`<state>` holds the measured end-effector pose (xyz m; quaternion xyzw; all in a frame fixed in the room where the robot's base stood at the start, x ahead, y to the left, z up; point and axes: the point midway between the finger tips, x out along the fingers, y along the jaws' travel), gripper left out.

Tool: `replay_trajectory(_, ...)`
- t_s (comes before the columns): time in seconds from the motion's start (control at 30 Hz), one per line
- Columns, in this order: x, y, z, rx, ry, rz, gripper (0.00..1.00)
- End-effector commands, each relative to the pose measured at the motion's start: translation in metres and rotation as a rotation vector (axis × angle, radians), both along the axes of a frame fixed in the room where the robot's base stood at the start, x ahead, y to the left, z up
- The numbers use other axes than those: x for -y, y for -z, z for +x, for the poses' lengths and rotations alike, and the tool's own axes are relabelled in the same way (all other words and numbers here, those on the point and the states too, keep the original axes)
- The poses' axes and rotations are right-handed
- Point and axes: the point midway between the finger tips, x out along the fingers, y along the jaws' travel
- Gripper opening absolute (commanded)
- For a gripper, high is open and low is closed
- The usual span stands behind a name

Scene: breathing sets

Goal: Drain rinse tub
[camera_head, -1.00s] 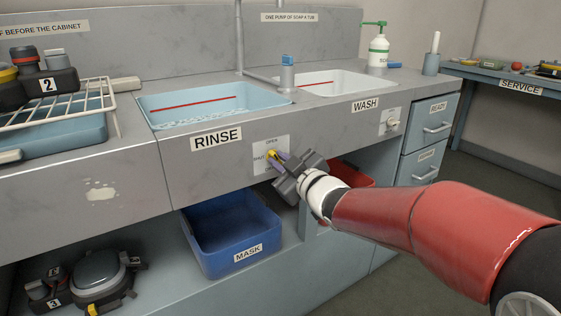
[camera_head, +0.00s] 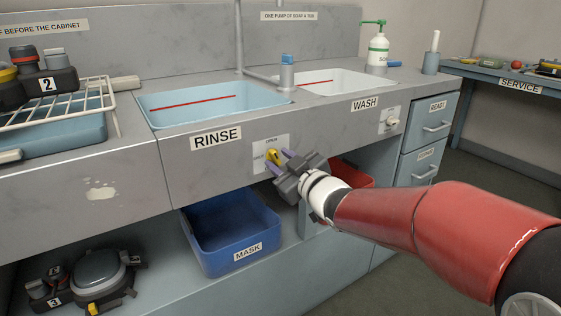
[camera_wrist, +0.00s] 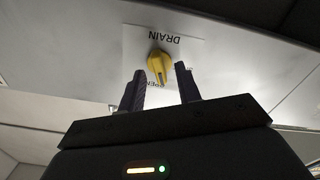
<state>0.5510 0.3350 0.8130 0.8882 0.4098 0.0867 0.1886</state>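The rinse tub (camera_head: 170,103) is light blue with a red line on its inner wall; no clear water surface shows in it now. The fingers (camera_wrist: 160,80) appear clear of the knob in the wrist view.
The wash tub (camera_head: 350,82) is at right, with its own white knob (camera_head: 389,121). A blue MASK bin (camera_head: 228,237) and a red bin (camera_head: 352,175) are below the counter. A wire rack (camera_head: 60,108) holds gear at left.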

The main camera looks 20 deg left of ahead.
Motion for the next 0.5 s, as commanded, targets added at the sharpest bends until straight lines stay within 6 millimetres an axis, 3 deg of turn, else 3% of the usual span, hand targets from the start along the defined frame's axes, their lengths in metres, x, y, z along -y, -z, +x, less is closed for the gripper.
replay_trajectory(0.3, 0.040, 0.000, -0.034, 0.001, 0.002, -0.001, 0.34)
replay_trajectory(0.5, 0.054, 0.000, -0.046, 0.001, 0.002, 0.001, 0.34)
